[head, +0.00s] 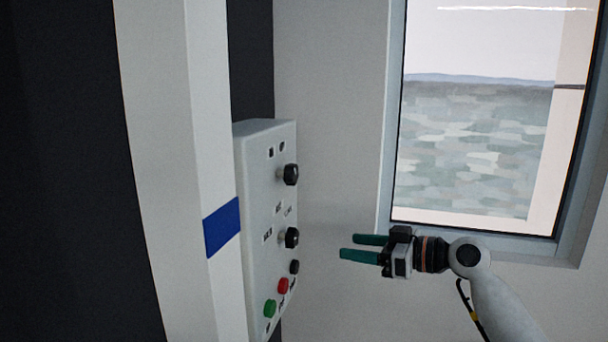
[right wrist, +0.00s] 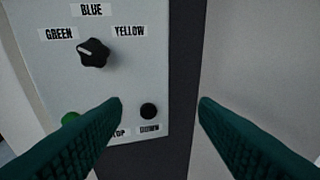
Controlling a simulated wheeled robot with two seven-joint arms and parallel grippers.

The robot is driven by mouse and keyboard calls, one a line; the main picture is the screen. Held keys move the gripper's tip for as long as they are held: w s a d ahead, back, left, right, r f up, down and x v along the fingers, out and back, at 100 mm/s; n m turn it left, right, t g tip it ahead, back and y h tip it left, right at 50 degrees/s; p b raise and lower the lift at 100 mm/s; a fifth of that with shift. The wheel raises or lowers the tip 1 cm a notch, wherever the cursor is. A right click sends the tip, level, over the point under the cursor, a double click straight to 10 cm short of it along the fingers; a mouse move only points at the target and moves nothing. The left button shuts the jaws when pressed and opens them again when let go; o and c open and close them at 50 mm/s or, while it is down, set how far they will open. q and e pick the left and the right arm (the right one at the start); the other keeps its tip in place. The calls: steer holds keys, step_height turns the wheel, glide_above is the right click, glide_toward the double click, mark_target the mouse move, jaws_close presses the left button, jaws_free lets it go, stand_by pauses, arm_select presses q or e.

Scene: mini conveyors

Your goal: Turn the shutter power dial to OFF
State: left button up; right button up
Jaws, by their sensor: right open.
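A light grey control panel (head: 255,190) carries two black dials. The upper dial (head: 290,174) has small labels above it that I cannot read, so its setting is unclear. The lower dial (head: 291,238) also shows in the right wrist view (right wrist: 94,53), under the labels GREEN, BLUE and YELLOW; its white mark points up-left toward GREEN. The upper dial is outside the right wrist view. My right gripper (head: 353,247) is open and empty, to the right of the panel near the lower dial's height and apart from it. My left gripper is not in view.
Below the dials are a black button (head: 294,266), a red button (head: 283,286) and a green button (head: 270,308). A white post with a blue band (head: 222,228) stands left of the panel. A framed window (head: 480,150) is behind my right arm.

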mark_target(296, 174)
steer(key=s+r+n+g+y, duration=0.1)
steer(key=s+r+n+y, duration=0.15)
steer(key=r, duration=0.55)
steer(key=s+r+n+g+y, duration=0.1)
steer(key=s+r+n+g, duration=0.2)
steer(key=r, duration=0.4)
steer(key=shift+m+t, duration=0.25)
steer(key=shift+t, duration=0.45)
steer(key=p+x, duration=0.1)
steer(key=x, duration=0.2)
steer(key=p+x, duration=0.2)
steer(key=x, duration=0.2)
steer(key=p+x, duration=0.1)
steer(key=x, duration=0.3)
steer(key=shift+s+a+r, duration=0.15)
steer(key=shift+s+r, duration=0.15)
steer(key=shift+s, duration=0.1)
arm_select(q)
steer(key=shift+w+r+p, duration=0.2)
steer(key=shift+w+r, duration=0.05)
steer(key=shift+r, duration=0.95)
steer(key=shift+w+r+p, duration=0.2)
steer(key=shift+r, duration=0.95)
arm_select(e)
steer(key=shift+w+a+f, duration=0.15)
steer(key=shift+w+a, duration=0.1)
steer(key=shift+a, duration=0.35)
steer(key=shift+c, duration=0.5)
steer(key=c, duration=0.9)
